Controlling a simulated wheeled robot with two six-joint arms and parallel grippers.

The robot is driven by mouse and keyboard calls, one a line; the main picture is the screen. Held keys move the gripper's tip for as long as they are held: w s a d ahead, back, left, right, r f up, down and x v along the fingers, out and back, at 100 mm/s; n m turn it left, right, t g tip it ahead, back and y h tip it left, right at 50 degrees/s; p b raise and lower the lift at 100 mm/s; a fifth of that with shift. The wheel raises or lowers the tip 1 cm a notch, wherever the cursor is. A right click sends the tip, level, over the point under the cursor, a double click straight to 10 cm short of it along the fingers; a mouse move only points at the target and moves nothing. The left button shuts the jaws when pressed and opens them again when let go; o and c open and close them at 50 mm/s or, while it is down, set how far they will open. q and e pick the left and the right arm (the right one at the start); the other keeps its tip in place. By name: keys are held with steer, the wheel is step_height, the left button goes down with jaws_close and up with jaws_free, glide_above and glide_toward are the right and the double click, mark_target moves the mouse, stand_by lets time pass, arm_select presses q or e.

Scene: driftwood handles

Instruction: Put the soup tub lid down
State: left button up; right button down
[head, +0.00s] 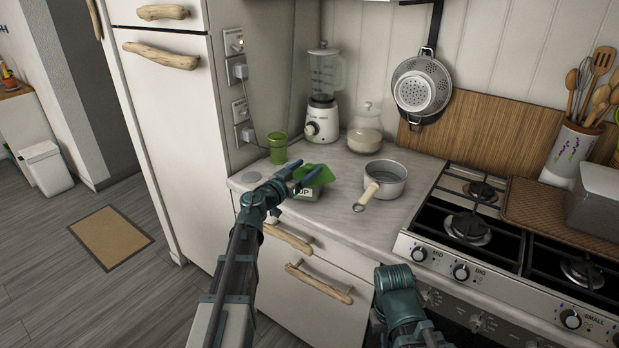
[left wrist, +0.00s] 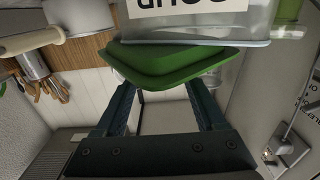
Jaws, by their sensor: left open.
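The green soup tub lid (head: 318,175) is at the top of the soup tub (head: 304,193), a small container with a dark-lettered label on the counter. In the left wrist view the lid (left wrist: 175,65) looks tilted against the tub's rim, and the tub (left wrist: 215,25) appears upside down. Whether the lid rests on the tub is unclear. My left gripper (head: 300,178) is open, with its fingertips close to the lid; it also shows in the left wrist view (left wrist: 162,90). Contact between fingers and lid cannot be made out. My right gripper is out of view.
A green cup (head: 278,148) and a blender (head: 322,95) stand behind the tub. A metal pot (head: 388,174) stands to its right, its handle pointing forward. The stove (head: 470,225) is at right. Some counter front is bare.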

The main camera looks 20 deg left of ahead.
arm_select(q)
steer(key=shift+w, duration=0.1)
jaws_close()
stand_by(0.3)
